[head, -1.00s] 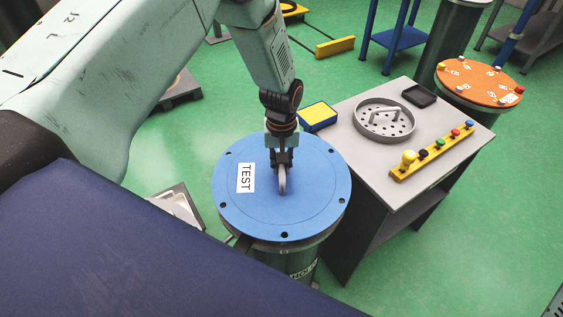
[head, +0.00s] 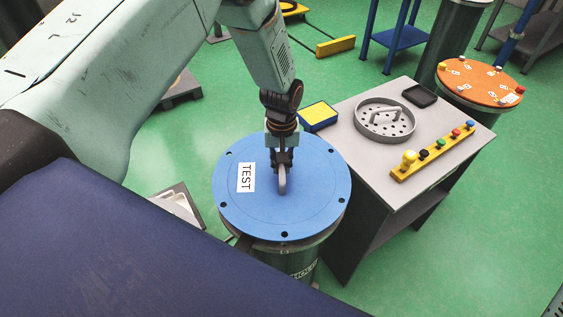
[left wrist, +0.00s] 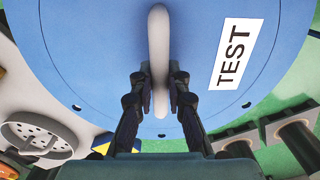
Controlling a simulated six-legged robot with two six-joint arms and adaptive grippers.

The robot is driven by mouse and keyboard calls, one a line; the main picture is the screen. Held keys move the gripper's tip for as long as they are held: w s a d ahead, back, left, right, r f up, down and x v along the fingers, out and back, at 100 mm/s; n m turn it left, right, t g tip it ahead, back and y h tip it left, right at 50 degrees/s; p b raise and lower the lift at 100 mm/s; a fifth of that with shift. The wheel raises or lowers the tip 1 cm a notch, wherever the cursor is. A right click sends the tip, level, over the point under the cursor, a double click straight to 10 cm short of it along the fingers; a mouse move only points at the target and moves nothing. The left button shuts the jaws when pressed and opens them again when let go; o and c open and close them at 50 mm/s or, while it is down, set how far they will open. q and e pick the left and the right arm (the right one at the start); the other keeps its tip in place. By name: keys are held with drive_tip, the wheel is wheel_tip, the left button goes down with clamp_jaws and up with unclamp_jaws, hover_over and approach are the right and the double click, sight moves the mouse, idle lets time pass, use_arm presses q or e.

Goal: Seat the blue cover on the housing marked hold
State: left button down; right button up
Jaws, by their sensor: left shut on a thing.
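The blue cover (head: 315,205) is a round disc with small holes near its edge and a white TEST label (head: 246,177). It lies roughly level over a dark green flanged cylinder (head: 290,262), whose grey rim shows below the cover's front edge. I cannot tell whether cover and rim touch all round. My left gripper (head: 281,166) points down and is shut on the cover's grey handle, which also shows between the fingers in the left wrist view (left wrist: 158,45). My right gripper is out of view.
An orange-topped cylinder (head: 480,82) stands behind. Green floor is open at front right.

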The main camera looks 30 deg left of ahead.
use_arm(q)
drive_tip(key=shift+w+f, duration=0.1)
drive_tip(key=shift+f, duration=0.2)
idle(0.4)
idle(2.2)
drive_tip(key=shift+f, duration=0.3)
idle(2.1)
drive_tip(key=shift+f+b, duration=0.45)
drive_tip(key=shift+f, duration=0.45)
idle(1.0)
drive_tip(key=c, duration=1.2)
unclamp_jaws()
drive_tip(key=shift+s, duration=0.2)
